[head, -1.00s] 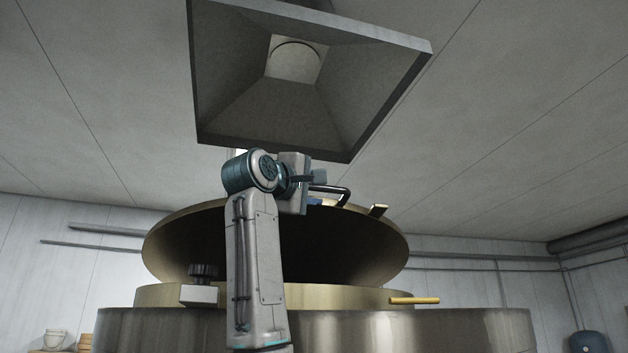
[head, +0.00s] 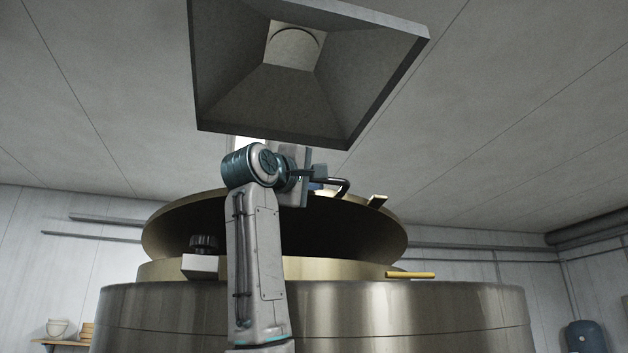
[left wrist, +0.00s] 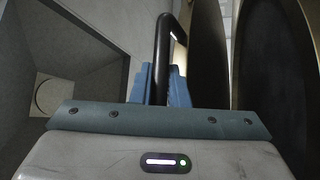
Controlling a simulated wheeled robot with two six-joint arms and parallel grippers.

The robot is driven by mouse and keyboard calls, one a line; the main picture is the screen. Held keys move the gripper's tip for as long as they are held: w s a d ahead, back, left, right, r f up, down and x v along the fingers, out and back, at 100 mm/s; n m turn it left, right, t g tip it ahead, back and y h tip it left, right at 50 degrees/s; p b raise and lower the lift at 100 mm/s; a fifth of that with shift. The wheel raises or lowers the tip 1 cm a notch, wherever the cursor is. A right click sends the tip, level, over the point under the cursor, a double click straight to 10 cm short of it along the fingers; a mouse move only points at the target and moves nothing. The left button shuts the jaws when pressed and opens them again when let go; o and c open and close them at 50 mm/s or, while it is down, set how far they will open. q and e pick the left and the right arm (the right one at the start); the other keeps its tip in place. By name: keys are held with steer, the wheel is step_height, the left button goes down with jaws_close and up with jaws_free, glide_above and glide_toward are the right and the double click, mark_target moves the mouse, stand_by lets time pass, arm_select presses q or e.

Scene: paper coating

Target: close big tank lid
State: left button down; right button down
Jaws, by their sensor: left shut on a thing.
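The big tank (head: 400,315) is a wide metal cylinder with a brass-coloured neck (head: 330,270). Its round lid (head: 165,232) stands tilted open above the neck, its dark underside facing me. A dark bent handle (head: 343,185) is on the lid's upper side; it also shows as a black loop in the left wrist view (left wrist: 162,40). My left gripper (head: 318,180) is at the lid's top edge, shut on this handle. In the left wrist view its blue fingers (left wrist: 164,84) close around the handle beside the lid (left wrist: 208,55). My right gripper is not in view.
A large grey extractor hood (head: 350,85) hangs close above the lid and my gripper. A black knob (head: 204,243) on a bracket and a yellow bar (head: 411,275) stick out at the tank's neck. Pipes run along the back wall. A shelf with bowls (head: 58,328) is at left.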

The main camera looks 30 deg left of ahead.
arm_select(q)
step_height(320, 180, down, 15)
steer(key=s+d+m+t+h+b, duration=0.1)
steer(key=m+b, duration=0.1)
steer(key=b, duration=1)
steer(key=shift+d+b, duration=0.3)
steer(key=shift+b, duration=0.1)
steer(key=shift+f, duration=0.1)
steer(key=c, duration=1.6)
jaws_free()
steer(key=shift+s, duration=0.1)
steer(key=shift+o, duration=1)
steer(key=shift+w+a, duration=0.25)
steer(key=shift+a, duration=0.15)
steer(key=shift+s+d, duration=0.1)
